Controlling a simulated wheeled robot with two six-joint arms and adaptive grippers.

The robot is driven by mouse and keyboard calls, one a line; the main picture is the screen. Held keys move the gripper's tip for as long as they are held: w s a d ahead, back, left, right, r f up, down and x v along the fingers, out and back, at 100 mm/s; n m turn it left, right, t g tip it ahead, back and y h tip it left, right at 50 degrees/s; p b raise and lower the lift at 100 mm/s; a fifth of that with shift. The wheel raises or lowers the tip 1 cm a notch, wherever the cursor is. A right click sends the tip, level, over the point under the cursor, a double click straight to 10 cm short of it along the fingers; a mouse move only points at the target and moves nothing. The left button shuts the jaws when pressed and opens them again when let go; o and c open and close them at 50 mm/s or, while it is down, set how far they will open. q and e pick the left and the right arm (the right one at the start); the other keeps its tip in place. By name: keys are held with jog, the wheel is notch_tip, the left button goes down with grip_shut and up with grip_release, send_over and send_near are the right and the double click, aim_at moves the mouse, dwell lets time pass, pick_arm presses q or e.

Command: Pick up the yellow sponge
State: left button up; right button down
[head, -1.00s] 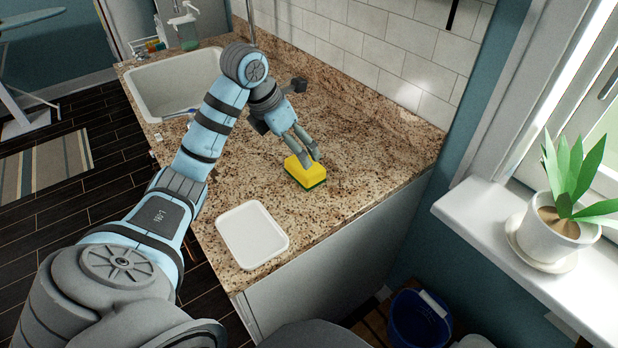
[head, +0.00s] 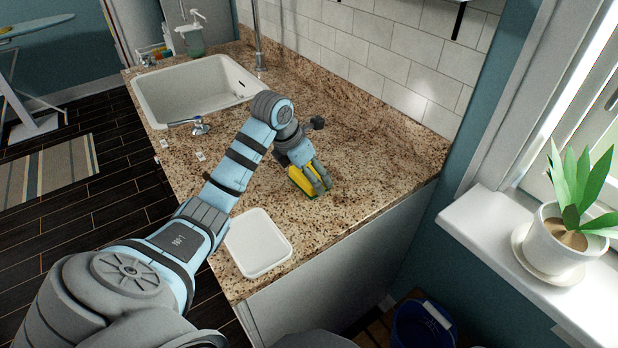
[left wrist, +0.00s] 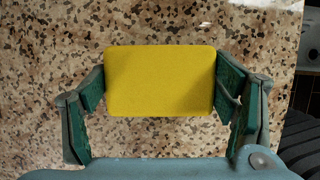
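The yellow sponge (head: 302,181) has a dark green underside and is at the speckled granite counter, close above or on it; I cannot tell which. My left gripper (head: 312,182) reaches down over it with a finger on either side. In the left wrist view the sponge (left wrist: 160,80) fills the space between the fingertips of the left gripper (left wrist: 160,85). Both green finger pads meet its short sides with no visible gap, so the gripper looks shut on it. The near finger hides part of the sponge in the head view. My right gripper is not in view.
A white tray-like dish (head: 258,243) lies near the counter's front edge, below the sponge. A white sink (head: 195,92) with a tap (head: 198,125) is at the back left. A tiled wall bounds the counter. A potted plant (head: 560,235) stands on the windowsill at right.

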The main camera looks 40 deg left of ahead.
pick_arm(q)
notch_tip(320, 180, up, 8)
jog(key=shift+w+r+p, duration=0.1)
jog(key=shift+r+p, duration=0.15)
jog(key=shift+p, duration=0.45)
notch_tip(320, 180, up, 12)
jog(key=p, duration=1.1)
jog(key=shift+f, duration=0.2)
